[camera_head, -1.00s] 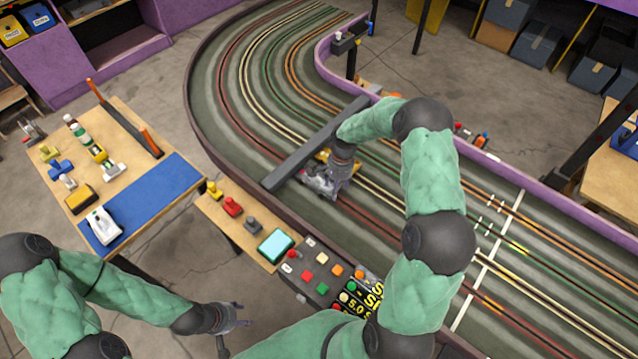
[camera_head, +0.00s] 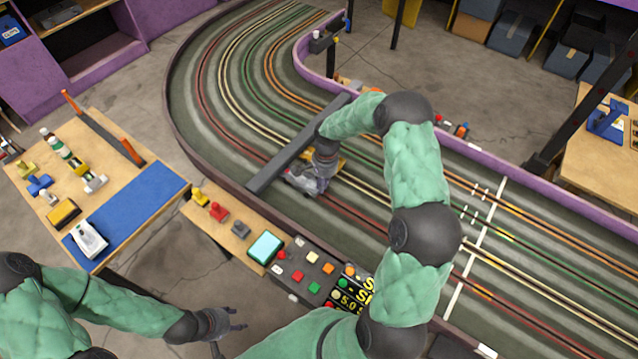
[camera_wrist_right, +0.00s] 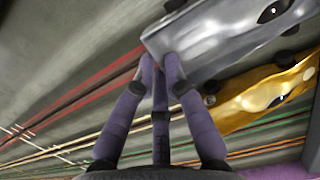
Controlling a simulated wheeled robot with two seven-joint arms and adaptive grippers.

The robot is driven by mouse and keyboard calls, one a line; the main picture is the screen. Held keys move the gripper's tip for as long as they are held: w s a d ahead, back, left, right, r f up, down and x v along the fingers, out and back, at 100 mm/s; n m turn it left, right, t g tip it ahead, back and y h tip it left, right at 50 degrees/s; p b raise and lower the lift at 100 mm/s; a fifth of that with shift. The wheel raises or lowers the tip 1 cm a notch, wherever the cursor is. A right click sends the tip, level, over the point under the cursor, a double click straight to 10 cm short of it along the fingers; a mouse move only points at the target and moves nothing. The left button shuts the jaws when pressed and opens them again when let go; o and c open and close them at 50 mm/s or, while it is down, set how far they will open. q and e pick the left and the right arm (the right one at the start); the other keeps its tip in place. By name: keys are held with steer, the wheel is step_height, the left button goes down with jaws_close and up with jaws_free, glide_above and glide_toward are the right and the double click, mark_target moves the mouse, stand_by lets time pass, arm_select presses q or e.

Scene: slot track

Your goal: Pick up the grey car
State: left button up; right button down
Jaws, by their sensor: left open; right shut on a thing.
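The grey car (camera_head: 300,179) is on the slot track (camera_head: 380,222), just in front of the grey beam, partly hidden by my right gripper (camera_head: 318,180). In the right wrist view the grey car (camera_wrist_right: 225,35) is large at the top, and the fingertips of my right gripper (camera_wrist_right: 172,68) are closed on its near end. I cannot tell whether its wheels are off the track. A yellow car (camera_wrist_right: 260,97) sits beside it, and its edge also shows in the head view (camera_head: 340,161). My left gripper (camera_head: 236,320) is open and empty, low and away from the track.
A dark grey beam (camera_head: 290,150) spans the lanes right behind the cars. A control panel (camera_head: 315,268) and a shelf with small controllers stand at the near track edge. A wooden table with a blue mat (camera_head: 140,205) is at left, bearing a white car (camera_head: 88,240).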

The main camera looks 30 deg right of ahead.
steer(key=r, duration=0.2)
steer(key=r+p, duration=0.1)
steer(key=shift+s+a+r, duration=0.1)
steer(key=shift+a+r, duration=0.05)
steer(key=shift+a, duration=0.1)
steer(key=s+a+r+p, duration=0.2)
steer(key=s+a+r, duration=0.5)
steer(key=s+r, duration=0.2)
steer(key=shift+s, duration=1.2)
steer(key=shift+r, duration=0.1)
